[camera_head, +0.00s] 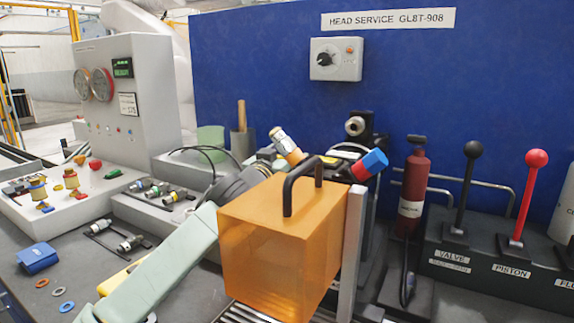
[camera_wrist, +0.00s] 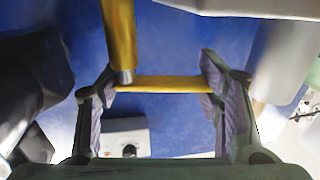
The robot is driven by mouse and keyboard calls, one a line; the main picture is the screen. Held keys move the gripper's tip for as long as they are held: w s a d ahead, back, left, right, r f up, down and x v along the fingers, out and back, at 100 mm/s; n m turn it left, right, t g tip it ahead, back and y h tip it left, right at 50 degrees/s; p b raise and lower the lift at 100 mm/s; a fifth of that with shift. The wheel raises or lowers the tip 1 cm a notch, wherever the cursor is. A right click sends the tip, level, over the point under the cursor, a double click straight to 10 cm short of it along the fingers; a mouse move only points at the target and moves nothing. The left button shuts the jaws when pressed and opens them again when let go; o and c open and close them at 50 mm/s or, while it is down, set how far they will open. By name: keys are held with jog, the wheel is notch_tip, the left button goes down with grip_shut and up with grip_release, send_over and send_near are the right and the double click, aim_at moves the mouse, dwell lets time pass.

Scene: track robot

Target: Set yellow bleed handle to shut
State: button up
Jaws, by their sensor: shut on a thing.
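The yellow bleed handle (camera_wrist: 165,84) shows in the wrist view as a flat yellow bar lying crosswise between the two fingers of my gripper (camera_wrist: 160,78). The fingers stand wide apart, one at each end of the bar, and are shut on it. A yellow rod (camera_wrist: 118,35) with a grey metal end comes down to the bar's left end. In the head view a yellow piece with a metal cap (camera_head: 290,152) shows behind the orange box. My gripper (camera_head: 250,182) is beside it there, its fingertips mostly hidden. The handle's valve body is also hidden.
An orange see-through box (camera_head: 265,240) with a black carrying handle stands in front. A blue panel (camera_head: 260,60) stands behind.

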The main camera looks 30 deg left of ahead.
jog(key=shift+s+a+r+y, duration=0.15)
jog(key=shift+a, duration=0.45)
jog(key=shift+s+a+r+y, duration=0.1)
jog(key=shift+s+a+y, duration=0.05)
jog(key=shift+a, duration=0.4)
jog(key=o, duration=1.2)
jog(key=shift+o, duration=1.3)
jog(key=shift+w+a+f+n, duration=0.1)
jog(key=shift+a+f+n, duration=0.05)
jog(key=shift+n, duration=0.15)
jog(key=o, duration=0.7)
jog(key=s+d, duration=0.2)
jog(key=s, duration=1)
jog(key=shift+d, duration=0.2)
